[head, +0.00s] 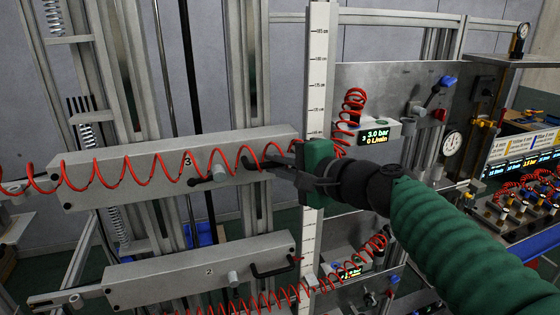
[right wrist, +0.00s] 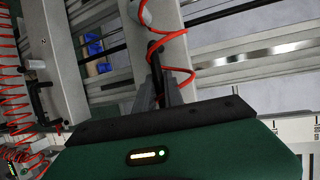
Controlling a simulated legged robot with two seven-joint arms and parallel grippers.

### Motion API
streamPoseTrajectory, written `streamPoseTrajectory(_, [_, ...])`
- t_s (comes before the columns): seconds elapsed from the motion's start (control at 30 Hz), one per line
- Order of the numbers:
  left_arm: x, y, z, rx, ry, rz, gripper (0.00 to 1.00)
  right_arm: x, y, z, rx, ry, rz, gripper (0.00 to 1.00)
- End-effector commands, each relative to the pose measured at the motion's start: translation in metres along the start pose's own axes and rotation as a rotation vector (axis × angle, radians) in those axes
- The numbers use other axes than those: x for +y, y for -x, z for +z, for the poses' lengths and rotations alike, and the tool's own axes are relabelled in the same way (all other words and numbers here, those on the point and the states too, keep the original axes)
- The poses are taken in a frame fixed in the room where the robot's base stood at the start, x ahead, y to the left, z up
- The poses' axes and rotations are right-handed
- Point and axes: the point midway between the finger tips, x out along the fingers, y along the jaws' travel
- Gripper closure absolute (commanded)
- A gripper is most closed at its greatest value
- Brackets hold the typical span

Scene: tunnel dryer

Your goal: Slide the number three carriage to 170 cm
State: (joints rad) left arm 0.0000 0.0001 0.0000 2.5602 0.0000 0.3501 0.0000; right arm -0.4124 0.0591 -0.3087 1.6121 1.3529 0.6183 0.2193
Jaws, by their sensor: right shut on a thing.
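The number three carriage (head: 120,175) is a long grey bar marked 3, lying across the vertical rails in the head view. A dark handle (head: 246,163) sticks out near its right end; it also shows in the right wrist view (right wrist: 155,58). My right gripper (head: 264,165) is shut on this handle, coming in from the right. A pale vertical scale (head: 318,60) stands just right of the carriage. Its numbers are too small to read surely, and my green gripper body covers the part at carriage height. My left gripper is not in view.
A coiled red hose (head: 110,172) hangs across the carriage front. The number two carriage (head: 195,272) sits below with a gap between. A panel (head: 400,85) with a gauge (head: 452,142) and a lit display (head: 374,136) stands right of the scale, behind my arm.

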Motion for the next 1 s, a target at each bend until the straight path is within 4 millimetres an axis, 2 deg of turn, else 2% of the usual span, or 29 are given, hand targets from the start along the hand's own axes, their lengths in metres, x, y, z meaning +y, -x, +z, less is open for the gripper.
streamPoseTrajectory(0.03, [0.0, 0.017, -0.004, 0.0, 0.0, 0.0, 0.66, -0.027, 0.005, 0.006, -0.007, 0.004, -0.015, 1.0])
streamPoseTrajectory(0.07, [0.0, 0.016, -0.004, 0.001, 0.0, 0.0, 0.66, -0.028, 0.005, 0.006, -0.007, 0.004, -0.016, 1.0])
streamPoseTrajectory(0.1, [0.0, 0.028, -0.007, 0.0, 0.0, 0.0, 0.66, -0.046, 0.01, 0.007, -0.006, 0.006, -0.02, 1.0])
streamPoseTrajectory(0.13, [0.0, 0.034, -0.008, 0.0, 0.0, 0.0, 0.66, -0.057, 0.012, 0.008, -0.006, 0.007, -0.023, 1.0])
streamPoseTrajectory(0.23, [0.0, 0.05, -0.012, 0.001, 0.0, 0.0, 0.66, -0.082, 0.018, 0.01, -0.004, 0.007, -0.027, 1.0])
streamPoseTrajectory(0.33, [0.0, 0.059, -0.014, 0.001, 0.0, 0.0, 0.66, -0.096, 0.021, 0.012, -0.003, 0.007, -0.027, 1.0])
streamPoseTrajectory(0.43, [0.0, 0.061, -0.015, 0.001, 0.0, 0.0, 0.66, -0.101, 0.022, 0.012, -0.003, 0.006, -0.027, 1.0])
streamPoseTrajectory(0.73, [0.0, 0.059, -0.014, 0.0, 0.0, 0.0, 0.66, -0.099, 0.023, 0.011, -0.003, 0.005, -0.027, 1.0])
streamPoseTrajectory(0.77, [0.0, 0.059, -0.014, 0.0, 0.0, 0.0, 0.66, -0.099, 0.023, 0.011, -0.003, 0.005, -0.027, 0.83])
streamPoseTrajectory(0.8, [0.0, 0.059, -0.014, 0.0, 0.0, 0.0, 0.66, -0.099, 0.023, 0.011, -0.003, 0.005, -0.026, 0.78])
streamPoseTrajectory(0.9, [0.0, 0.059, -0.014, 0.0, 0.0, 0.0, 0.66, -0.098, 0.023, 0.009, -0.001, 0.004, -0.025, 0.66])
streamPoseTrajectory(1.0, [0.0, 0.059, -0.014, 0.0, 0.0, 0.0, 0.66, -0.097, 0.024, 0.008, 0.0, 0.004, -0.024, 0.66])
